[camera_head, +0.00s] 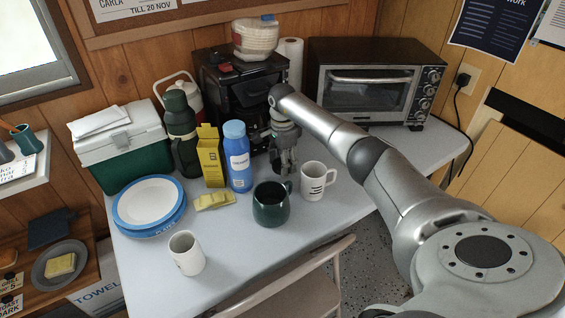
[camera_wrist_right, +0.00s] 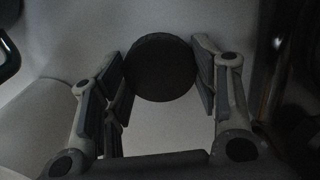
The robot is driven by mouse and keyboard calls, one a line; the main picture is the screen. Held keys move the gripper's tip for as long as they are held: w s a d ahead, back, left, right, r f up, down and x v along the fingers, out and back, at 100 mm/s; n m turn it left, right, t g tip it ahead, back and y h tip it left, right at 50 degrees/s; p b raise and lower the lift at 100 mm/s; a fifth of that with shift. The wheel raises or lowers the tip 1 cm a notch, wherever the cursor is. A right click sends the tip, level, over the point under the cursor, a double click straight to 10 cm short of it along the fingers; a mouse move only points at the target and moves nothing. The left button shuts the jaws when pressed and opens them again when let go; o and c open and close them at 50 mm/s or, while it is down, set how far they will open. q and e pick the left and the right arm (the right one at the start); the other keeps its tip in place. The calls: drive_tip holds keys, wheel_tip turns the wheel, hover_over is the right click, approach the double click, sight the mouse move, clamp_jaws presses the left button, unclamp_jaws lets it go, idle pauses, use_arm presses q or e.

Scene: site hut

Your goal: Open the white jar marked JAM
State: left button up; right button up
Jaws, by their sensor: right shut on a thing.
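My right gripper (camera_head: 286,160) points down at the back of the white table, in front of the black coffee maker. In the right wrist view its two fingers (camera_wrist_right: 160,58) are on either side of a dark round top (camera_wrist_right: 160,72), like a lid seen from above, and are shut on it. What is under this top is hidden. I cannot read the word JAM or make out a white jar body in either view; the gripper covers that spot in the head view. My left gripper is not in view.
A white mug (camera_head: 317,181) and a dark green mug (camera_head: 270,204) stand close in front of the gripper. A blue bottle (camera_head: 238,158) and a yellow carton (camera_head: 210,157) stand to its left. The toaster oven (camera_head: 371,82) is behind right.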

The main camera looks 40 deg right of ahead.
drive_tip(key=shift+f, duration=0.25)
drive_tip(key=o, duration=1.1)
drive_tip(key=shift+r, duration=0.1)
wheel_tip(320, 180, up, 12)
drive_tip(key=shift+r, duration=0.2)
drive_tip(key=shift+f, duration=0.1)
